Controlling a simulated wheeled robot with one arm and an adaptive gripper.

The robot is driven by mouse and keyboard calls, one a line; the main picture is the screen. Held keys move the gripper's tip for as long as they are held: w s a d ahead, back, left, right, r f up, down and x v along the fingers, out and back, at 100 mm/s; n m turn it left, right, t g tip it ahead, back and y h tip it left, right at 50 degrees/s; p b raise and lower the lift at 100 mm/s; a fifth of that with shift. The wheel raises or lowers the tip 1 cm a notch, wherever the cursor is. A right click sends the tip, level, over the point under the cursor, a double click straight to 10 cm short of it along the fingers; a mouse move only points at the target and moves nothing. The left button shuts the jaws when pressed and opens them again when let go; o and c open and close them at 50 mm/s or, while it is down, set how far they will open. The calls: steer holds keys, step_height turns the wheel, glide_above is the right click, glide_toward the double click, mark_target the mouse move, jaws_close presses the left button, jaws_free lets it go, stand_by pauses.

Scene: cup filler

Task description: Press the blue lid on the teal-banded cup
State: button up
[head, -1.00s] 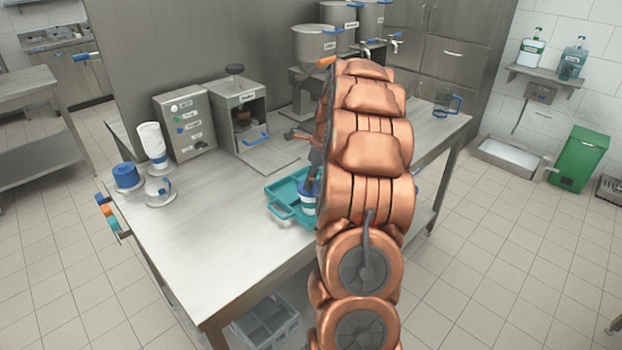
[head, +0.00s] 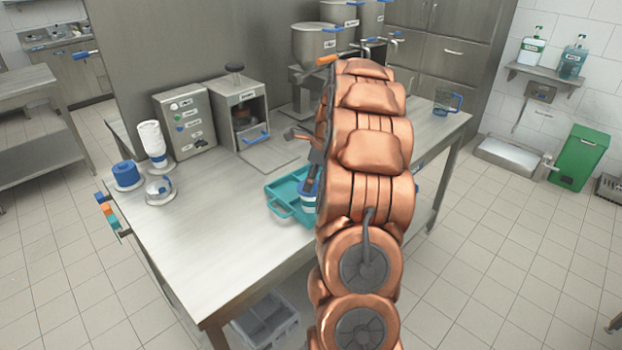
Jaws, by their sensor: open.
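A cup (head: 308,203) with white and blue-teal parts stands in the teal tray (head: 277,208) near the table's front right edge. Blue shows at its top, but I cannot tell whether that is a seated lid. My arm hides its right side. My gripper (head: 309,160) is open, just above and behind the cup in the picture and partly hidden by my arm. I cannot tell whether a finger touches the cup. A stack of blue lids (head: 125,173) sits on a round holder at the table's left end.
A white cup stack (head: 151,140) and a clear dome-like piece (head: 160,188) stand at the left. A grey button box (head: 186,123) and an open-fronted machine (head: 241,110) line the back. A clear jug (head: 447,102) stands far right. The front left tabletop is clear.

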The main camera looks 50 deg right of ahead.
steer(key=v, duration=1.2)
stand_by(0.6)
steer(key=s+a+n+g, duration=0.1)
steer(key=s+a+n, duration=0.2)
steer(key=a+n, duration=0.7)
steer(key=s+a+n+g, duration=0.15)
steer(key=a+n, duration=0.25)
steer(key=a, duration=1.2)
steer(key=s+a+f+n, duration=0.2)
steer(key=s+a+n, duration=0.2)
steer(key=s, duration=0.3)
steer(key=s+a+f+n+g+h, duration=0.1)
steer(key=s+a+f+n, duration=0.1)
steer(key=s+a+n, duration=0.3)
steer(key=s+a+f+n, duration=0.2)
steer(key=s+a+n, duration=0.2)
steer(key=s, duration=0.7)
steer(key=n, duration=0.2)
steer(key=shift+a+f+n+g+h, duration=0.25)
steer(key=shift+f+n+g+h, duration=0.05)
steer(key=shift+g+h, duration=0.1)
